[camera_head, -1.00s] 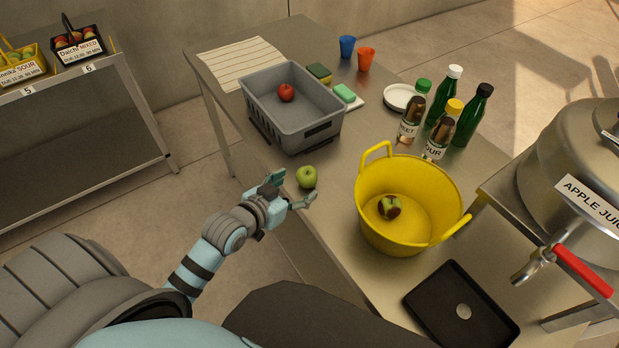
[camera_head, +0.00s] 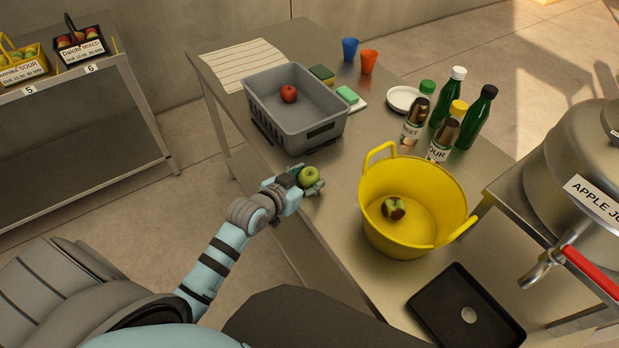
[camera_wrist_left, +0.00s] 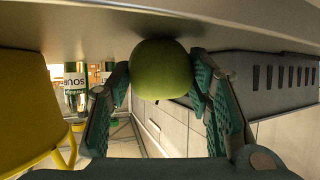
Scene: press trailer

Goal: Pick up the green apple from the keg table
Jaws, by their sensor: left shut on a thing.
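The green apple (camera_head: 310,176) is at the left edge of the steel table (camera_head: 330,205), between the grey crate and the yellow tub. My left gripper (camera_head: 307,181) is shut on it. In the left wrist view the apple (camera_wrist_left: 160,69) sits between the two green finger pads of my left gripper (camera_wrist_left: 162,85), one on each side. The apple appears to touch or nearly touch the table top; any small gap cannot be told. My right gripper is not in view.
A grey crate (camera_head: 272,118) with a red apple (camera_head: 289,93) stands just behind. A yellow tub (camera_head: 372,205) with a dark-spotted apple (camera_head: 393,208) stands to the right. Several bottles (camera_head: 475,118) stand beyond it, and a black tray (camera_head: 450,325) lies in front.

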